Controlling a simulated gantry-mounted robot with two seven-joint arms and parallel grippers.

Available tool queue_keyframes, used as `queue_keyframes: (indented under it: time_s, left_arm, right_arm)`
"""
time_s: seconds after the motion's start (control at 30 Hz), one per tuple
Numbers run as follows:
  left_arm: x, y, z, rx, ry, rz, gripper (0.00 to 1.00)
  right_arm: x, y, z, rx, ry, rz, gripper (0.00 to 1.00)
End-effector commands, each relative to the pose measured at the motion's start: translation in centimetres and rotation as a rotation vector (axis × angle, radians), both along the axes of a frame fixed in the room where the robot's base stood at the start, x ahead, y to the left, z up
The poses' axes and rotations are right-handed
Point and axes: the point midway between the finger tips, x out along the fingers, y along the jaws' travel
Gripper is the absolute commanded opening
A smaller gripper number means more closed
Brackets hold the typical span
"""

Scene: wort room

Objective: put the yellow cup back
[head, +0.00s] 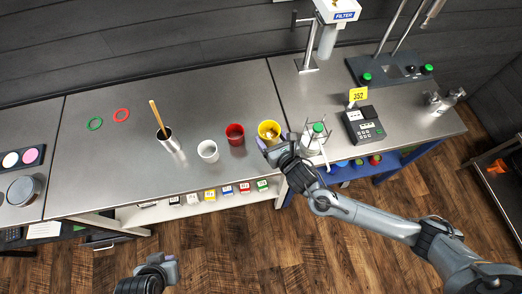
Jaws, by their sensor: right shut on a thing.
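The yellow cup (269,128) is upright at the right end of a row of cups on the steel bench. My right gripper (271,141) is at its near side and shut on it. Whether the cup's base touches the bench is hard to tell. The red cup (235,131) is just left of it, and the white cup (208,150) is further left. My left gripper (158,266) is low in the view, in front of the bench and away from the cups. Its finger opening is unclear.
A metal beaker with a wooden stick (166,137) stands left of the cups. Green (95,124) and red (121,115) rings lie at the back left. A green-capped bottle (314,139) in a wire holder and a meter (363,125) are right of my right gripper. The back middle is clear.

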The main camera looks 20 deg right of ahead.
Motion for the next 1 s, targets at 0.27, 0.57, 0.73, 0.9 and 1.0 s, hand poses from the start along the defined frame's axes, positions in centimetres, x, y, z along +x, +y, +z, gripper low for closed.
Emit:
queue_keyframes:
  time_s: [0.27,0.57,0.73,0.9,1.0]
  left_arm:
    - [0.0,0.0,-4.4,-0.001,0.000,0.001,0.00]
    - [0.0,0.0,-4.6,-0.001,-0.001,0.001,0.00]
    - [0.0,0.0,-4.4,-0.002,-0.002,0.001,0.00]
    - [0.0,0.0,-4.4,-0.002,-0.002,0.001,0.00]
    - [0.0,0.0,-4.4,-0.002,-0.002,0.001,0.00]
  right_arm:
    - [3.6,0.0,-2.2,-0.009,0.000,0.019,0.42]
    - [4.4,0.0,-4.9,-0.010,0.006,0.022,0.42]
    - [4.4,0.0,-7.1,-0.010,0.005,0.022,0.42]
    - [4.4,0.0,-8.1,-0.010,0.004,0.021,0.42]
    - [4.4,0.0,-9.0,-0.010,0.006,0.022,0.42]
